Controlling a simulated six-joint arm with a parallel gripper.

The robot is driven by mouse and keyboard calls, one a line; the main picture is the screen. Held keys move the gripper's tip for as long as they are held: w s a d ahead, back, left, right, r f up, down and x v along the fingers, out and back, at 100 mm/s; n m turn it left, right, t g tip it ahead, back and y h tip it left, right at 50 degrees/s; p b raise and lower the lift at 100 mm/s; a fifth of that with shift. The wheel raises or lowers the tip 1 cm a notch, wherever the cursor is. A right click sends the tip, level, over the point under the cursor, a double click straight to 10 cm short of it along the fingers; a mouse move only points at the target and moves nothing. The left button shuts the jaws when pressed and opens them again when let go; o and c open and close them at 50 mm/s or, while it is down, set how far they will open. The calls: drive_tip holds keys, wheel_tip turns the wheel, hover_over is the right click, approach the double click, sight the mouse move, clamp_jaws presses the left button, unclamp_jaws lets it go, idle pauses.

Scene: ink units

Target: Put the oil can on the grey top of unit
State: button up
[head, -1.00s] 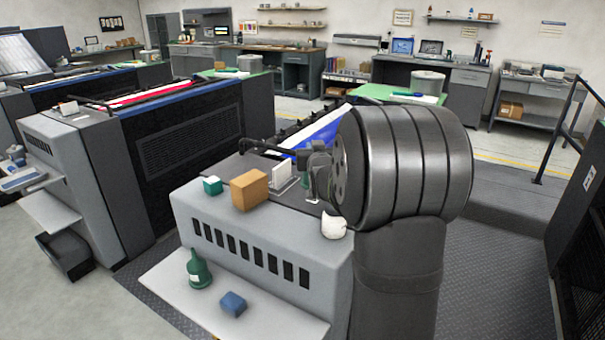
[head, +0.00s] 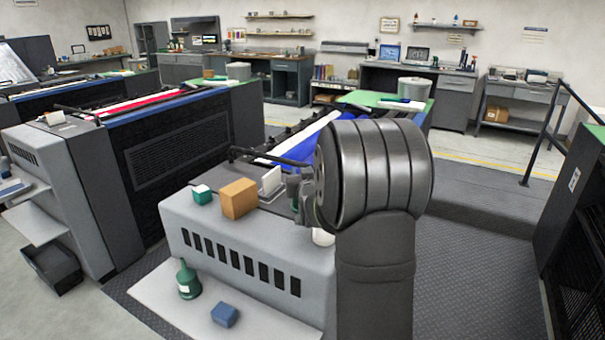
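The green oil can (head: 187,281), with a narrow spout and a pale label, stands upright on the low white shelf at the front of the near unit. The unit's grey top (head: 272,228) is above and behind that shelf. My gripper (head: 298,198) is over the right part of this top, up and to the right of the can and apart from it. My thick dark arm link hides much of it. I cannot see whether its fingers are open or shut; a small patch of green shows beside them.
On the grey top are a teal box (head: 202,194), a brown box (head: 239,198), an upright white piece (head: 271,181) and a white cup-like thing (head: 322,237), partly behind my arm. A blue box (head: 225,314) lies on the shelf right of the can. The top's front strip is clear.

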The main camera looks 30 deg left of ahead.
drive_tip(key=shift+r, duration=0.15)
drive_tip(key=v, duration=1.2)
drive_tip(key=shift+w, duration=0.1)
idle(0.3)
drive_tip(key=x, duration=1.1)
drive_tip(key=shift+w+a, duration=0.2)
drive_tip(key=shift+a, duration=0.05)
drive_tip(key=shift+w+a, duration=0.1)
drive_tip(key=shift+w, duration=0.1)
drive_tip(key=shift+s+r, duration=0.1)
drive_tip(key=shift+r, duration=1.25)
drive_tip(key=shift+f, duration=0.1)
